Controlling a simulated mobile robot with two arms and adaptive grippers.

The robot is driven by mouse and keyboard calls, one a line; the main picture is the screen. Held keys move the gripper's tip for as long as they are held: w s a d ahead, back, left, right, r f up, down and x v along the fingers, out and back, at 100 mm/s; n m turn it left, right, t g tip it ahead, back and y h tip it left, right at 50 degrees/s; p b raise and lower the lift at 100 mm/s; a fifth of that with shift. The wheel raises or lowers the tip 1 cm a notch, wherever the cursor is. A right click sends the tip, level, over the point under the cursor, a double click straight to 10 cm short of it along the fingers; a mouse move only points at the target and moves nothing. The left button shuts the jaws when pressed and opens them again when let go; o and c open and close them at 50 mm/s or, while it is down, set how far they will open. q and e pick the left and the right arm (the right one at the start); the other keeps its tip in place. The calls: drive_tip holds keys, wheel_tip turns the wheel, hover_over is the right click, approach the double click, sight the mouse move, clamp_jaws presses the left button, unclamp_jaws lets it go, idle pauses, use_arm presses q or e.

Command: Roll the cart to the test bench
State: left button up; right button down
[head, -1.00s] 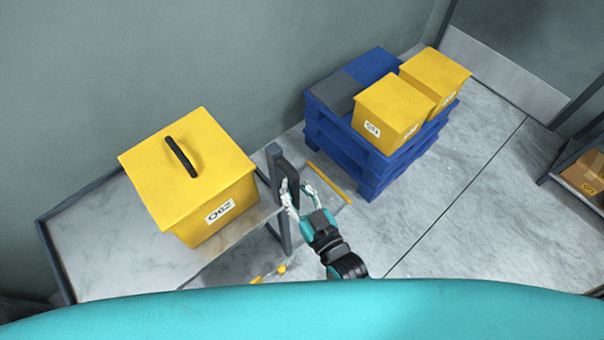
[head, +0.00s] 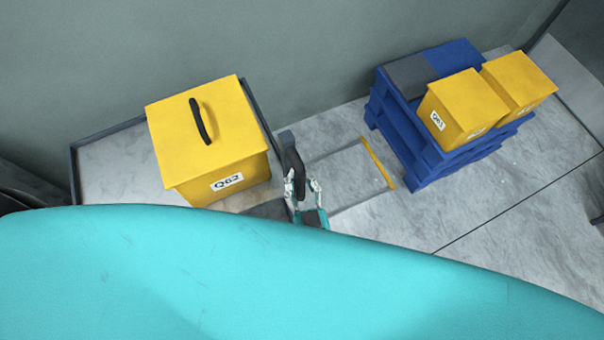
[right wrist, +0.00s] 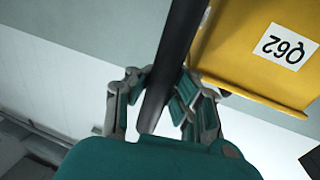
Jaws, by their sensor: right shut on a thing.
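The cart (head: 108,135) is grey with a dark rim and stands along the wall at left in the head view. A yellow lidded box labelled Q62 (head: 207,130), with a black handle on its lid, sits on it. My right gripper (head: 303,186) is shut on the cart's dark upright handle (head: 291,152) at its right end. In the right wrist view, the fingers (right wrist: 160,88) close around the dark handle bar (right wrist: 181,45), with the Q62 box (right wrist: 245,50) beside it. My left gripper is not in view. I cannot make out a test bench.
A blue pallet stack (head: 408,140) with yellow boxes (head: 462,108) stands to the right of the cart. Between them the floor has an outline with a yellow strip (head: 378,163). Floor at right (head: 510,215) is clear. The wall (head: 300,50) runs behind.

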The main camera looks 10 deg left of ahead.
drive_tip(key=shift+s+a+f, duration=0.1)
drive_tip(key=shift+s+f, duration=0.2)
drive_tip(key=shift+f, duration=0.1)
drive_tip(key=c, duration=1.7)
unclamp_jaws()
drive_tip(key=o, duration=0.4)
drive_tip(key=shift+s+r, duration=0.15)
drive_tip(key=shift+s, duration=0.05)
drive_tip(key=shift+o, duration=0.9)
drive_tip(key=shift+r, duration=0.1)
drive_tip(key=shift+w, duration=0.1)
drive_tip(key=v, duration=1.2)
